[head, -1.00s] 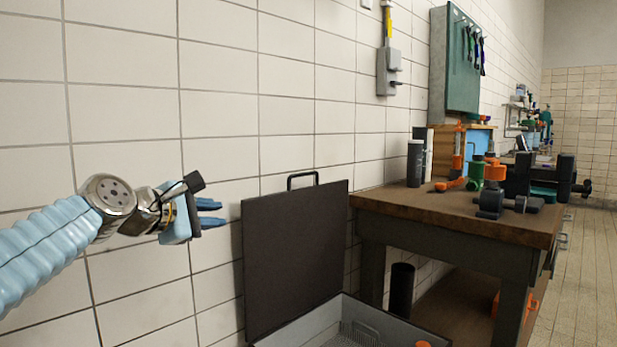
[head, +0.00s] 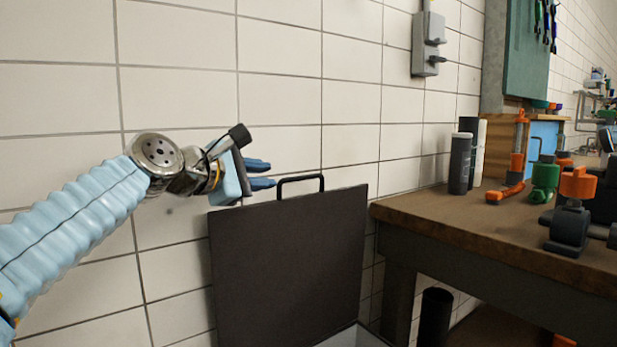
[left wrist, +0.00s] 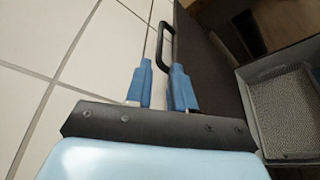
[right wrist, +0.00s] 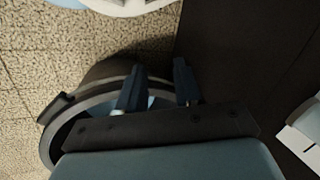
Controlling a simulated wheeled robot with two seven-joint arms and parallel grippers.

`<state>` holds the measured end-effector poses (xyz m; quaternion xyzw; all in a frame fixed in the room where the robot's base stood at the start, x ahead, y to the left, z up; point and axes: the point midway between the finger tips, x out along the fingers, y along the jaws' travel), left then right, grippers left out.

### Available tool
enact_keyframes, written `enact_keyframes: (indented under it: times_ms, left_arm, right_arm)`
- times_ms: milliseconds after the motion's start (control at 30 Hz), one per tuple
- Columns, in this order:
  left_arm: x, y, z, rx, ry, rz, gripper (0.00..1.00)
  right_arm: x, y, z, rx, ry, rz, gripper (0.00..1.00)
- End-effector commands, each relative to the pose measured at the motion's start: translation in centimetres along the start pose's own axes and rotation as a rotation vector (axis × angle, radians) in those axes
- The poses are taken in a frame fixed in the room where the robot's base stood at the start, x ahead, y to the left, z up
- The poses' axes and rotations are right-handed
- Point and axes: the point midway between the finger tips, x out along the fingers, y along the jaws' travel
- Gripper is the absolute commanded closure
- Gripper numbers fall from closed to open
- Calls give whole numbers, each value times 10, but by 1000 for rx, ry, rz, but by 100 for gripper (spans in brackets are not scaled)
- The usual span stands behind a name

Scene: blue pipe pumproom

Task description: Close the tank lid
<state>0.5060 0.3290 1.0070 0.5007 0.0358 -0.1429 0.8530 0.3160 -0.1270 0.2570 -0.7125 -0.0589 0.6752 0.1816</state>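The tank lid (head: 290,265) is a dark flat panel standing open, upright near the tiled wall. Its black loop handle (head: 300,180) is on the top edge. The pale grey tank (head: 352,338) shows only a corner at the bottom of the head view; its rim and grated inside show in the left wrist view (left wrist: 280,63). My left gripper (head: 261,174) is open and empty, just left of the handle. In the left wrist view the handle (left wrist: 166,45) lies ahead of its blue fingertips. My right gripper (right wrist: 158,72) is open and empty, outside the head view.
A wooden workbench (head: 430,210) stands right of the lid, with dark cylinders (head: 460,163) and orange and green valve parts (head: 545,180) on top. A dark tube (head: 435,315) stands below it. A grey switch box (head: 428,45) is on the wall. A round dark rim (right wrist: 60,120) lies below my right gripper.

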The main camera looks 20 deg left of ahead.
Motion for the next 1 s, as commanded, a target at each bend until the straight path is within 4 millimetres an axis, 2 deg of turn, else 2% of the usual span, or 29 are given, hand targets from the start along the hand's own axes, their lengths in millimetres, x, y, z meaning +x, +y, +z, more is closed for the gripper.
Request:
enact_keyframes:
  times_ms: [300, 500, 700, 967, 1000]
  left_arm:
    - [73, 0, 0, -1, -1, -6, 77]
    - [108, 0, 0, -1, -1, -4, 77]
    - [122, 0, 0, 0, 0, -2, 77]
    - [124, -1, 0, 0, 0, -1, 77]
    - [124, -1, 0, 0, 0, -1, 81]
  right_arm:
    - [-11, -7, 2, -4, -5, -5, 66]
    - [-17, -12, 3, -8, -10, -8, 66]
    - [-19, -14, 4, -10, -12, -10, 66]
    - [-19, -14, 4, -10, -12, -10, 66]
    - [-19, -14, 4, -10, -12, -10, 66]
